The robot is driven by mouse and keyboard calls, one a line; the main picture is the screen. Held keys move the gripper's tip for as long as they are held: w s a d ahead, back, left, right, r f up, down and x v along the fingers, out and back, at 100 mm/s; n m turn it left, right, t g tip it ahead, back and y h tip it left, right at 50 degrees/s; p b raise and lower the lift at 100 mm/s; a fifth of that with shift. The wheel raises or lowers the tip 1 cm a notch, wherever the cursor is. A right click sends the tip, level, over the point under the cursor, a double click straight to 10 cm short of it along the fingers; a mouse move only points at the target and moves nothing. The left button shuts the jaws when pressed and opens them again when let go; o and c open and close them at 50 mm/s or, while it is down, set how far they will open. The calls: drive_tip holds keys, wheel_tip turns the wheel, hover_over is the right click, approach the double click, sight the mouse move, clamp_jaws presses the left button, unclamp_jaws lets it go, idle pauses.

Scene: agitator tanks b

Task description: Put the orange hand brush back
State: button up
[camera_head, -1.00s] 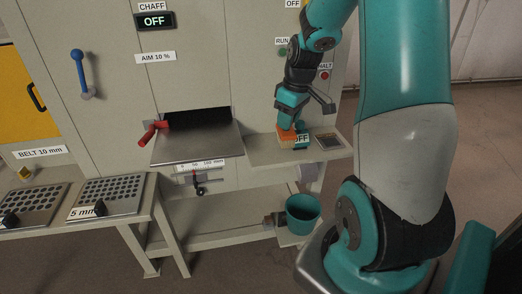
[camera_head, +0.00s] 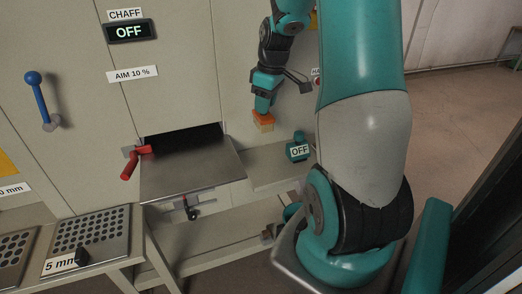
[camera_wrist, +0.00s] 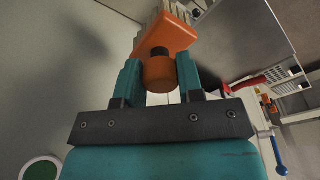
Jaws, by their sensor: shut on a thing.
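The orange hand brush (camera_head: 264,117) is in my gripper (camera_head: 263,107), in front of the grey machine panel and apparently above the small side shelf (camera_head: 268,172). In the wrist view my gripper (camera_wrist: 158,74) has its two teal fingers on either side of the brush's orange handle (camera_wrist: 159,74). The wider orange body and the pale bristles lie beyond the fingertips. My arm hides the right end of the shelf.
A teal block labelled OFF (camera_head: 297,150) stands on the shelf. Left of it is a metal chute tray (camera_head: 190,170) with a red handle (camera_head: 130,165). A perforated screen (camera_head: 90,240) lies on a bench at lower left. A blue lever (camera_head: 40,100) is on the panel.

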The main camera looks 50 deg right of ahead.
drive_tip(key=shift+w+a+f+p, duration=0.1)
drive_tip(key=shift+f+p, duration=0.5)
drive_tip(key=shift+f, duration=3.2)
drive_tip(key=shift+a+f+p, duration=0.1)
drive_tip(key=shift+f+p, duration=0.45)
drive_tip(key=shift+f, duration=3.25)
drive_tip(key=shift+f, duration=0.15)
drive_tip(key=o, duration=0.9)
